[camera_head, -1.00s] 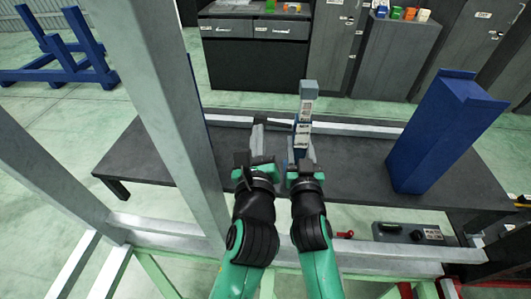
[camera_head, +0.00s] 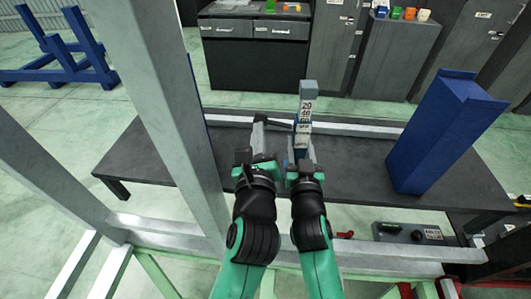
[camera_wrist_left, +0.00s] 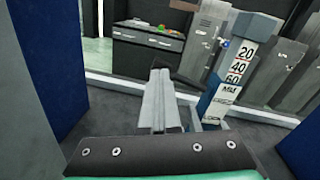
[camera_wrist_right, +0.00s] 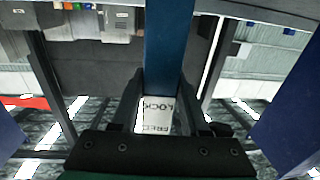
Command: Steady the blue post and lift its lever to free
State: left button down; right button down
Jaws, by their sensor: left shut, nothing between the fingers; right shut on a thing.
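The blue post (camera_head: 301,151) stands upright on the dark bench, with a grey top (camera_head: 308,90) and a numbered white label. My right gripper (camera_wrist_right: 160,118) is shut on the post, one dark finger on each side. A LOCK/FREE label (camera_wrist_right: 157,114) shows between these fingers. The lever (camera_head: 279,124) sticks out to the left from the post. It also shows in the left wrist view (camera_wrist_left: 187,98). My left gripper (camera_head: 258,129) is shut and empty. Its fingertips are at the lever's outer end, left of the post; I cannot tell if they touch.
A tall blue block (camera_head: 440,135) stands on the bench (camera_head: 350,170) to the right. A thick grey upright (camera_head: 165,110) stands close left of my left arm.

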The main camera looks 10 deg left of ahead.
pick_arm(q)
jog(key=shift+f, duration=0.2)
dwell(0.6)
notch_tip(320, 180, down, 7)
jog(key=d+n, duration=0.1)
jog(key=d, duration=0.1)
jog(key=s+r+n, duration=0.1)
jog(key=s, duration=0.9)
jog(key=s+a+r+n+t+h, duration=0.1)
jog(key=r+n+t+h, duration=0.1)
jog(key=r+n, duration=0.7)
jog(key=s+a+r+n+t+h, duration=0.2)
jog(key=r+n+h, duration=0.2)
jog(key=r+n, duration=0.6)
jog(key=s+a+r+n+t+h, duration=0.1)
jog(key=a+r+n+h, duration=0.1)
jog(key=r+n, duration=0.8)
jog(key=n+h, duration=0.1)
jog(key=n, duration=0.4)
jog(key=shift+s+a+r+t, duration=0.15)
jog(key=shift+s+r+t, duration=0.1)
jog(key=shift+t, duration=0.15)
